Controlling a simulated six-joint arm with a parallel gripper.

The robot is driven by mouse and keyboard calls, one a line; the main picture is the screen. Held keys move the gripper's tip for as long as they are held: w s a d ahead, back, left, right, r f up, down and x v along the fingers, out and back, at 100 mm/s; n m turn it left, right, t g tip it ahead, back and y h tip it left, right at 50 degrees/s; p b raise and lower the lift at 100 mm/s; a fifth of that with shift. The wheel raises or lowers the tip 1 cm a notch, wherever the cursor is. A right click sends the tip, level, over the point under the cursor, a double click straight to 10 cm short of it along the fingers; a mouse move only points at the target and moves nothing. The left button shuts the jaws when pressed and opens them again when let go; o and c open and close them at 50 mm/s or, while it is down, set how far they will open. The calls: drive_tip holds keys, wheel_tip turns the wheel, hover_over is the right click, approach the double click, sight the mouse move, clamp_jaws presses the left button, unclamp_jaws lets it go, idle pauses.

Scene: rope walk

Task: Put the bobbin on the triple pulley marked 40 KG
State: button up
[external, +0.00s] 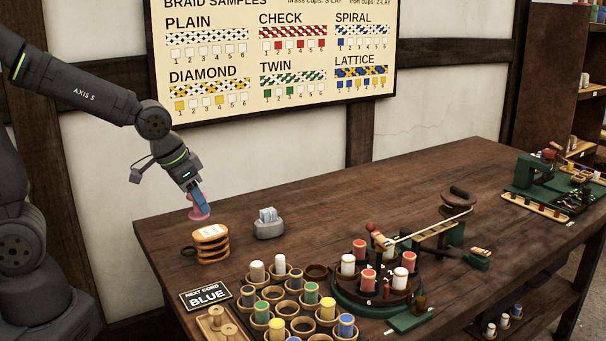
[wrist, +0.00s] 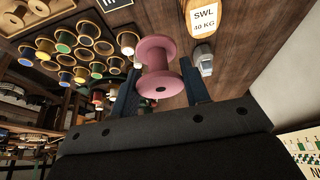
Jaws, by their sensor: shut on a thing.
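A pink bobbin (external: 198,213) is held in my gripper (external: 200,203), above the far left part of the bench. In the wrist view the bobbin (wrist: 158,52) sits between the two dark blue fingers, with one flange end facing the camera. The triple pulley (external: 211,245) is a stack of wooden sheaves with a pale label on top, standing just below and right of the bobbin in the external view. In the wrist view its label (wrist: 204,18) reads SWL 40 KG. The pulley's top looks bare, and the bobbin is apart from it.
A grey holder (external: 269,229) with pale blue pieces stands right of the pulley. A NEXT CORD BLUE sign (external: 206,294) and several wooden cups (external: 301,327), many holding bobbins, lie in front. A round green braiding stand (external: 345,302) is further right. The back middle bench is clear.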

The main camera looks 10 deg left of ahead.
drive_tip(key=w+a+f, duration=0.1)
drive_tip(key=w, duration=0.1)
drive_tip(key=w+a+f, duration=0.1)
drive_tip(key=w+f, duration=0.1)
drive_tip(key=w, duration=0.1)
drive_tip(key=w+a+f, duration=0.1)
drive_tip(key=w+f, duration=0.1)
drive_tip(key=w, duration=0.1)
drive_tip(key=shift+a+f, duration=0.2)
drive_tip(key=shift+a, duration=0.2)
drive_tip(key=shift+f, duration=2)
drive_tip(key=shift+f, duration=0.15)
drive_tip(key=o, duration=0.9)
drive_tip(key=shift+o, duration=0.2)
drive_tip(key=shift+r, duration=0.45)
drive_tip(key=v, duration=1.1)
drive_tip(key=shift+a+r, duration=0.15)
drive_tip(key=shift+r, duration=0.05)
